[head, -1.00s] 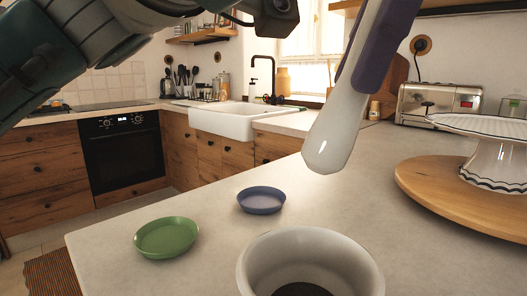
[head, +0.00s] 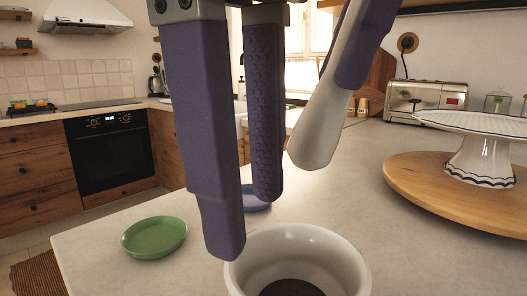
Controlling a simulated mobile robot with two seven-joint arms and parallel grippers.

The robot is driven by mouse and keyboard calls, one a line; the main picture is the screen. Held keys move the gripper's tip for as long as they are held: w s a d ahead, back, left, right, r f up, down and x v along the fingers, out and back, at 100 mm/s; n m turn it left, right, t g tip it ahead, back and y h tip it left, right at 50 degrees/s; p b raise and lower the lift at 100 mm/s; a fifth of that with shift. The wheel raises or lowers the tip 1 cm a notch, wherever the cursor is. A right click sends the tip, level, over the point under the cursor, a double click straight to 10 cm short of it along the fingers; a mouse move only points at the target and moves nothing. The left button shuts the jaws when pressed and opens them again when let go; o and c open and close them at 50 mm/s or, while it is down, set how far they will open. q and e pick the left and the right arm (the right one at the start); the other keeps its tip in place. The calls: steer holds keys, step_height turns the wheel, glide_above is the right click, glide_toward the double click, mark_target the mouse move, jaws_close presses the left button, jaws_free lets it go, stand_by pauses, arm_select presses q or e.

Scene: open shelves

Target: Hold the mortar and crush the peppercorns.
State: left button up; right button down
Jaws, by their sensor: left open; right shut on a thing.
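The white mortar (head: 345,262) stands on the counter at the bottom middle of the head view, cut off by the lower edge. Dark contents (head: 292,288) show inside; single peppercorns cannot be made out. My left gripper (head: 247,226) points down with its two purple fingers apart and empty. Its nearer fingertip overlaps the mortar's left rim in the picture; I cannot tell if they touch. My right gripper (head: 368,45) is shut on the white pestle (head: 318,130), which hangs tilted above and behind the mortar, its rounded end clear of it.
A green dish (head: 154,238) lies on the counter left of the mortar. A blue dish (head: 256,203) is mostly hidden behind my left fingers. A round wooden board (head: 425,185) with a white cake stand (head: 483,160) is at the right. The counter (head: 345,205) between is clear.

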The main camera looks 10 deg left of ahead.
arm_select(q)
steer(key=f, duration=0.7)
steer(key=w+f, duration=0.1)
steer(key=f, duration=0.3)
steer(key=shift+d, duration=0.25)
jaws_close()
stand_by(0.8)
